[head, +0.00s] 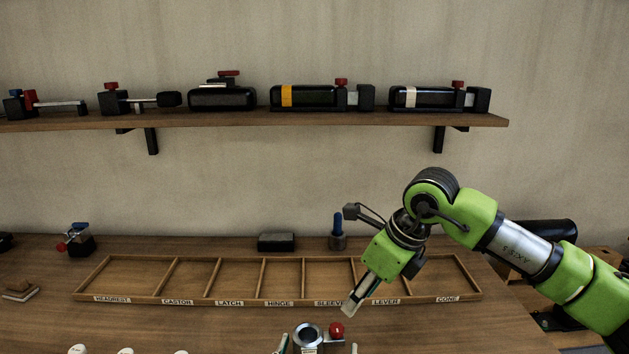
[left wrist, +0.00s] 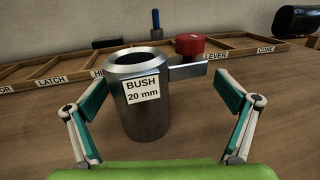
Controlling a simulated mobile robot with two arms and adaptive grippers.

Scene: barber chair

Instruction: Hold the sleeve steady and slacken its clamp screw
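The sleeve (head: 308,338) is a grey metal ring at the bottom edge of the head view. In the left wrist view it is an upright hollow cylinder (left wrist: 147,115) labelled "BUSH 20 mm". Its red clamp screw (left wrist: 190,45) sits at the ear on its right side; it also shows in the head view (head: 336,330). My left gripper (left wrist: 162,90) is open, with one finger on each side of the sleeve and visible gaps. My right gripper (head: 352,303) points down-left just above the red screw; its fingers are seen edge-on.
A divided wooden tray (head: 235,301) with labelled compartments lies behind the sleeve. A blue-handled tool (head: 338,230) and a dark block (head: 276,242) stand behind the tray. A wall shelf (head: 220,121) holds several clamp devices. White pieces (head: 126,351) lie at the lower left.

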